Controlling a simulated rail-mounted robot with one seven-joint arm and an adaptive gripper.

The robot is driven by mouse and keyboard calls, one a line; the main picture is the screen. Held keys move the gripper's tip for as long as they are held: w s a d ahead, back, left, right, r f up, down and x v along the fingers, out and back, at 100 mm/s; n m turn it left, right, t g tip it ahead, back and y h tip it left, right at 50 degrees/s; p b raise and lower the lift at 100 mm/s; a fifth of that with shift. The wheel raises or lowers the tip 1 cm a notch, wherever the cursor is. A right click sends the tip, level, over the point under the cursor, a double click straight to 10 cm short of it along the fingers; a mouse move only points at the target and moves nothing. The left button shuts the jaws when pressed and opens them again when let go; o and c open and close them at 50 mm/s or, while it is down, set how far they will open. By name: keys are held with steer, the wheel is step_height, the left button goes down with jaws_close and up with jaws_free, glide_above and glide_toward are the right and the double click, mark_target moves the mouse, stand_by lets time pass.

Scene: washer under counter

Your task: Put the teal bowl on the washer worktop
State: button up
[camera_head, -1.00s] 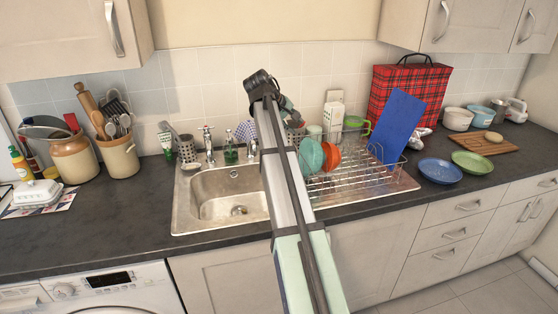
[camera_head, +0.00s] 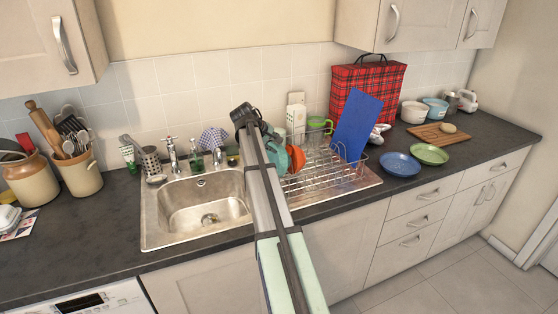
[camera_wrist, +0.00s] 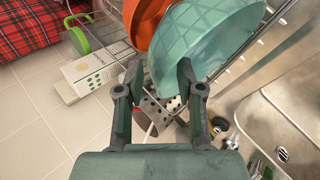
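The teal bowl (camera_head: 276,157) stands on edge in the dish rack, beside an orange bowl (camera_head: 297,158). In the head view my arm partly covers the teal bowl. In the wrist view the teal bowl (camera_wrist: 215,40) fills the upper right, its near edge reaching between the fingertips. My gripper (camera_wrist: 160,72) is open, with a wide gap between its fingers. The right finger overlaps the bowl in the picture; I cannot tell whether it touches. The dark washer worktop (camera_head: 75,255) is at the lower left, above the white washer (camera_head: 95,302).
The wire dish rack (camera_head: 335,178) also holds a blue board (camera_head: 356,124). The sink (camera_head: 200,205) lies between rack and washer worktop. Utensil pots (camera_head: 78,175) stand at the back left. Blue (camera_head: 400,165) and green (camera_head: 429,154) plates lie right of the rack.

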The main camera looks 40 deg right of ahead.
mark_target(280, 149)
steer(key=shift+p+x, duration=1.15)
steer(key=shift+x, duration=1.45)
jaws_close()
